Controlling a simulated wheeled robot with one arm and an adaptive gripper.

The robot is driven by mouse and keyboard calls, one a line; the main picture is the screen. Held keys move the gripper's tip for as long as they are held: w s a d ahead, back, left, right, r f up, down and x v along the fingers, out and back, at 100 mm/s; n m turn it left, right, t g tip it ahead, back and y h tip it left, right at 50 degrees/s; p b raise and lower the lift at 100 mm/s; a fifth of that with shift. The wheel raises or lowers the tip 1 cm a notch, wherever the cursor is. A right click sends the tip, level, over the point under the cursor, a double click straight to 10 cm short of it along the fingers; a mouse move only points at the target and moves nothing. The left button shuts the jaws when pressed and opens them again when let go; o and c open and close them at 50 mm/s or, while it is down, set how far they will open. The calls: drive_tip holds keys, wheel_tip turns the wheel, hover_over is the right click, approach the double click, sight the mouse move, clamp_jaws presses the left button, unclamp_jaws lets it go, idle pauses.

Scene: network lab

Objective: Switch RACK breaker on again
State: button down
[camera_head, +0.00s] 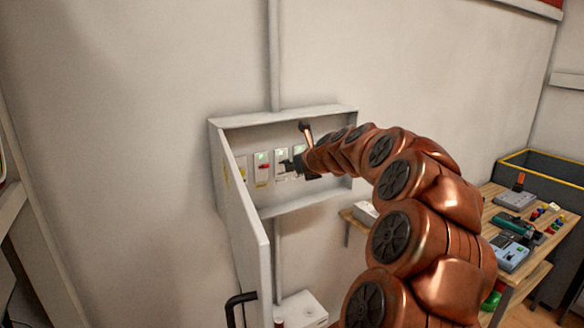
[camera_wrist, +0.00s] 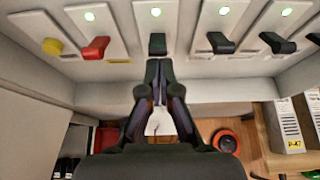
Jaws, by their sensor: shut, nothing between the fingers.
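The open wall breaker box (camera_head: 340,110) holds a row of breakers, partly hidden by my arm in the head view. In the wrist view the row shows a yellow lever (camera_wrist: 52,46), a red lever (camera_wrist: 96,48), a black lever (camera_wrist: 157,44) in the middle, and more black levers (camera_wrist: 220,43) to the right. Green lights glow above several of them. No RACK label is readable, so I cannot tell which breaker it is. My gripper (camera_wrist: 158,66) is shut and empty, its tips just below the middle black lever; I cannot tell whether they touch. It also shows in the head view (camera_head: 290,166).
The box door (camera_head: 246,225) hangs open to the left, with a black handle (camera_head: 238,299) lower down. A wooden bench (camera_head: 500,211) with devices stands to the right, beside a dark bin (camera_head: 545,179). A white box (camera_head: 303,307) is below the breaker box.

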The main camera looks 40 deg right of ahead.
drive_tip(key=s+a+r+b, duration=0.1)
drive_tip(key=s+r+b, duration=0.1)
drive_tip(key=s+r, duration=0.2)
wheel_tip(320, 180, up, 4)
drive_tip(key=shift+s+f, duration=0.1)
drive_tip(key=shift+s, duration=0.25)
idle(0.5)
idle(0.5)
